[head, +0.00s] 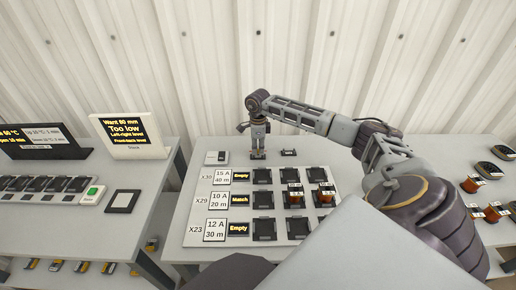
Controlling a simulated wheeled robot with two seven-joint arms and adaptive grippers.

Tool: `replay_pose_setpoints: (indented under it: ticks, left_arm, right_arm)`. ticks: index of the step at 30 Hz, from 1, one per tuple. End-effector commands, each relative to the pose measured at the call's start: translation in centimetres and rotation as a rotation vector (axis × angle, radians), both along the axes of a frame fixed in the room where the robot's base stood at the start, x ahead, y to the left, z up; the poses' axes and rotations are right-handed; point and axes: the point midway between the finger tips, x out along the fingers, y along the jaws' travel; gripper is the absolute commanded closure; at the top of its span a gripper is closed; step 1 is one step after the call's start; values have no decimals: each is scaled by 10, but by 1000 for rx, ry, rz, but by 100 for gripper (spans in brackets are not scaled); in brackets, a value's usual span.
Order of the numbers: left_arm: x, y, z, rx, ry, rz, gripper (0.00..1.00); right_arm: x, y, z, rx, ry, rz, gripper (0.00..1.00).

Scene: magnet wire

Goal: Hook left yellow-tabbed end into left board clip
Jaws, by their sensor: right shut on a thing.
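My right gripper (258,154) points down at the back of the middle table, behind the labelled board (278,242). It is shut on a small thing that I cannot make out. A small dark clip-like piece (289,152) lies just to its right, and a white block with a dark mark (217,157) stands to its left. I cannot pick out a yellow-tabbed wire end or the left board clip. Small yellow-marked pieces (83,266) lie on the lower shelf at the left. My left gripper is not in view.
The board holds rows of dark holders, with copper-coloured spools (295,197) at the right. More spools (475,184) stand at far right. My right arm covers the table's right side.

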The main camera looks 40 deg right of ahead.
Motion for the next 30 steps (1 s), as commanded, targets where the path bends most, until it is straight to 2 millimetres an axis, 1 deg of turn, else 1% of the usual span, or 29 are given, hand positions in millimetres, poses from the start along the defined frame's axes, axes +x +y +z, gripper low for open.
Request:
replay_pose_setpoints:
  ticks: [27, 28, 30]
  left_arm:
    - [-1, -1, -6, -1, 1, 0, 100]
    - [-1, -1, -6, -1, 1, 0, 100]
    - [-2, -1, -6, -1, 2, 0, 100]
  right_arm:
    - [0, 0, -11, 0, 0, 0, 94]
    - [0, 0, -11, 0, 0, 0, 82]
    - [0, 0, -10, 0, 0, 0, 73]
